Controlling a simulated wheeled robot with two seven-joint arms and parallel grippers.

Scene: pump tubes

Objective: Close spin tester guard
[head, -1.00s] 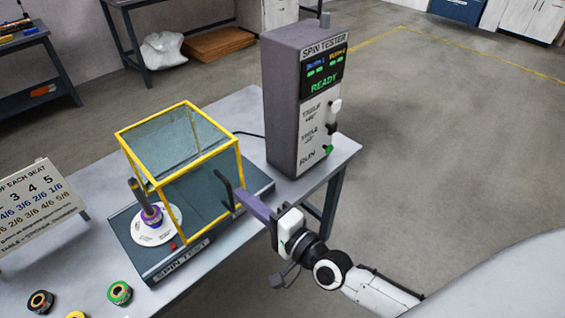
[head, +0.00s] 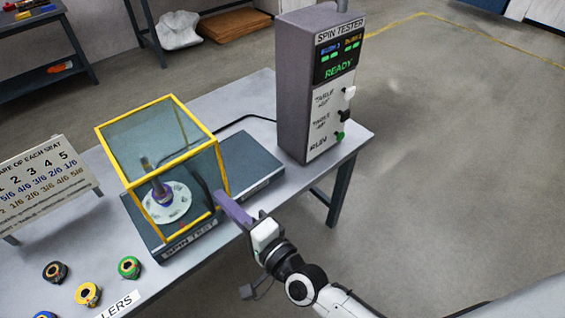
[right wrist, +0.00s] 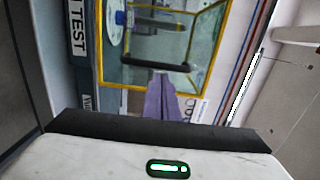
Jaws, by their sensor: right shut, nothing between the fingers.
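The guard (head: 213,149), a clear box with a yellow frame, stands over the left part of the dark spin tester base (head: 256,160). The white disc (head: 180,208) and its upright spindle show through the guard's panes. My right gripper (head: 222,196), with purple fingers, is shut and empty at the guard's right front side, by its black handle. The right wrist view shows the closed fingers (right wrist: 159,96) close to the black handle bar (right wrist: 150,64); I cannot tell if they touch. My left gripper is out of view.
The control box (head: 297,90) reads READY at the back right of the table. A sign (head: 45,183) stands at the left. Several coloured rollers, including a green one (head: 129,267), lie at the front left. The base's right part is bare.

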